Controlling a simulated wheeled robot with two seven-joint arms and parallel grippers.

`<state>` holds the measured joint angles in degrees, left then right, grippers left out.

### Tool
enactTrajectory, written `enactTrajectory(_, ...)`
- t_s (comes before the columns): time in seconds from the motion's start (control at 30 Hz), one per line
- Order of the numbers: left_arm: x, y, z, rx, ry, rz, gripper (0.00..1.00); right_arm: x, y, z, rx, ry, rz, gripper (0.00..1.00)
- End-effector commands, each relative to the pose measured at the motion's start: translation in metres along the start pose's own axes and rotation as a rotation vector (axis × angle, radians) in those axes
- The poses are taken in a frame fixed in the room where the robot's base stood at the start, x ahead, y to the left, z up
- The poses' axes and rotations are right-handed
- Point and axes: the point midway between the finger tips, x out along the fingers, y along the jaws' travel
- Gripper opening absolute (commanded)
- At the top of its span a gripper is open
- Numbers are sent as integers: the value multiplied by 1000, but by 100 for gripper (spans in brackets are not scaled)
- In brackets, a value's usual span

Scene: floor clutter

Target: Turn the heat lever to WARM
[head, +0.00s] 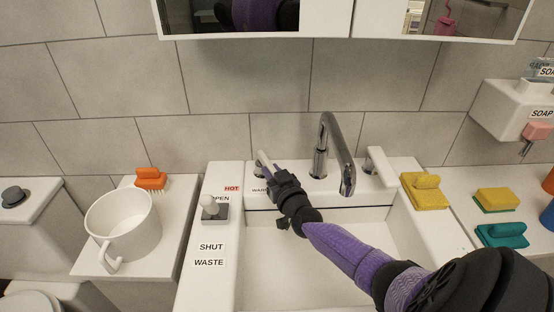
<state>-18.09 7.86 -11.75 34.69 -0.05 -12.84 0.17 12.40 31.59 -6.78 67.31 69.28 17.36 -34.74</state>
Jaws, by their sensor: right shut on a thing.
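The heat lever (264,159) is a pale handle left of the tap at the back of the sink, tilted up and to the left. A red HOT label (231,189) is left of its base. A second label (259,190), partly hidden by my gripper, starts with "WAR". My right gripper (277,178) is shut on the lever, its arm reaching in from the lower right. The gripper hides the lever's lower part, so its exact setting is hard to tell. My left gripper is not in view.
The chrome tap (338,150) and a white handle (380,165) stand right of my gripper. The waste knob (213,207) is on the left rim. A white pot (123,225) stands farther left. Sponges (494,199) lie on the right. A mirror cabinet hangs above.

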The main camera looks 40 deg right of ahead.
Motion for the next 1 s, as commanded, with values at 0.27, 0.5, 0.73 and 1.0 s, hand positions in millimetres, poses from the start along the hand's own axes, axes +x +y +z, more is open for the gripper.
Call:
enactTrajectory(0.27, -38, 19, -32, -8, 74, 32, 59, 2, -15, -3, 8, -3, 197, 0)
enactTrajectory(0.5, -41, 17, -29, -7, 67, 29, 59, 4, -22, 0, 4, -2, 327, 0)
enactTrajectory(0.73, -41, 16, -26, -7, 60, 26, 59, 5, -26, 0, 1, -1, 393, 0)
enactTrajectory(1.0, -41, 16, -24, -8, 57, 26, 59, 6, -26, 0, 0, 0, 411, 0)
